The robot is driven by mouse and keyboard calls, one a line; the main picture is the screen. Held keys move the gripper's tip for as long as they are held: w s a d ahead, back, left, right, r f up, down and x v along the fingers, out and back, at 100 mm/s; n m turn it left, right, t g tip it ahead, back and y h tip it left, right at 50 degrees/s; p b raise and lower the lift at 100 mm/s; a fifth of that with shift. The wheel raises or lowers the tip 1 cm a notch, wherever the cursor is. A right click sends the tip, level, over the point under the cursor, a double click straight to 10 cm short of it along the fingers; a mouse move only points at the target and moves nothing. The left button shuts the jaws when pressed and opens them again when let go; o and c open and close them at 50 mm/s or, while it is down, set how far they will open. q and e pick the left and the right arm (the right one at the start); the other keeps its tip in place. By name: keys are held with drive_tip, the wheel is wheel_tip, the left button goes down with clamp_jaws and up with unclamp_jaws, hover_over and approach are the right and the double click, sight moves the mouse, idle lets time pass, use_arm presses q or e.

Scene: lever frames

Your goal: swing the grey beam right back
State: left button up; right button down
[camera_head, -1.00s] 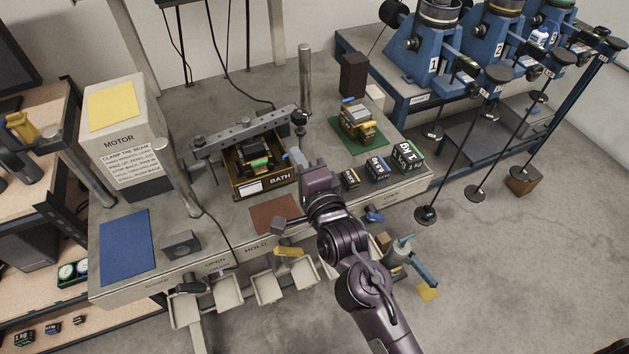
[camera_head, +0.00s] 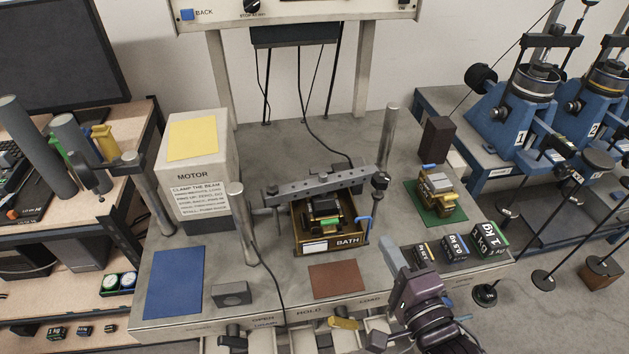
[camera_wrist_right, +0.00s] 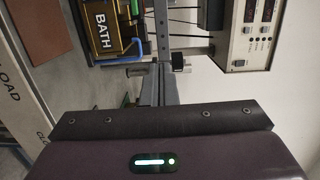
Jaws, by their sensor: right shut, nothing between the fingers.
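The grey beam (camera_head: 325,186) is a long bar with a row of holes. It lies across the bench behind and partly over the open brown BATH box (camera_head: 347,242), roughly parallel to the bench front, its right end by a dark knob. It also shows in the right wrist view, as an upright grey bar (camera_wrist_right: 163,25). My right gripper (camera_head: 388,247) is shut and empty, in front and to the right of the box. It is apart from the beam and from the blue handle (camera_head: 363,226). My left gripper is not in view.
Metal posts (camera_head: 388,140) (camera_head: 241,222) stand near the beam's ends. The MOTOR block (camera_head: 197,175) is at left. Labelled weights (camera_head: 455,247) and a green mat (camera_head: 425,203) are on the right. A brown mat (camera_head: 337,279) lies at the front. A control panel (camera_wrist_right: 248,35) hangs behind.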

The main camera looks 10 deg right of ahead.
drive_tip(key=p, duration=0.5)
approach(352, 182)
drive_tip(key=w, duration=0.2)
drive_tip(key=w+a, duration=0.1)
drive_tip(key=w, duration=0.2)
drive_tip(key=shift+w+a+r, duration=0.15)
drive_tip(key=shift+w, duration=0.05)
drive_tip(key=shift+w+a, duration=0.15)
drive_tip(key=shift+w, duration=0.5)
drive_tip(key=shift+w+f, duration=0.2)
drive_tip(key=shift+w, duration=0.85)
